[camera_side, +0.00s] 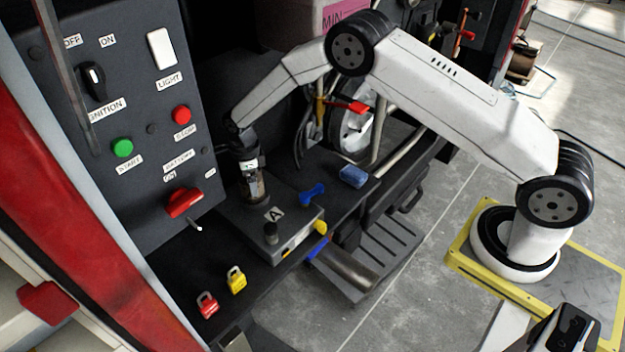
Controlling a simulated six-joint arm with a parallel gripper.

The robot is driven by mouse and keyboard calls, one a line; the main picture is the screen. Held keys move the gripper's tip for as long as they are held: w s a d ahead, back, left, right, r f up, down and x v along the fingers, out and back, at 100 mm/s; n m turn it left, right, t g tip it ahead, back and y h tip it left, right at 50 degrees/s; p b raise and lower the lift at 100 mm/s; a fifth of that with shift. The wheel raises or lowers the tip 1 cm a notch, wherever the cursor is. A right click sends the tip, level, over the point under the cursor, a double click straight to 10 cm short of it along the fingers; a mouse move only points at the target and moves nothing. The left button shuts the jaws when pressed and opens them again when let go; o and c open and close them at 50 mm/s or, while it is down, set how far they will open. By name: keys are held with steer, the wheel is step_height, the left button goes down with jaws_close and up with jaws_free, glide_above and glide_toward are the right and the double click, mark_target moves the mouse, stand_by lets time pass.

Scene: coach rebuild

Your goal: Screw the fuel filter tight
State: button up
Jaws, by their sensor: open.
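The joint under the filter is too small to judge.
A blue tool (312,194) and a blue sponge (352,176) lie to the right. Red (207,304) and yellow (236,279) padlocks lie in front. A switch panel (135,190) rises close on the left.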

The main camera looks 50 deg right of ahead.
steer(key=shift+r, duration=0.1)
steer(key=c, duration=1.3)
steer(key=shift+m, duration=0.3)
jaws_close()
steer(key=shift+w+m, duration=0.1)
steer(key=shift+m, duration=2.6)
steer(key=o, duration=1.3)
jaws_free()
steer(key=shift+r, duration=4.95)
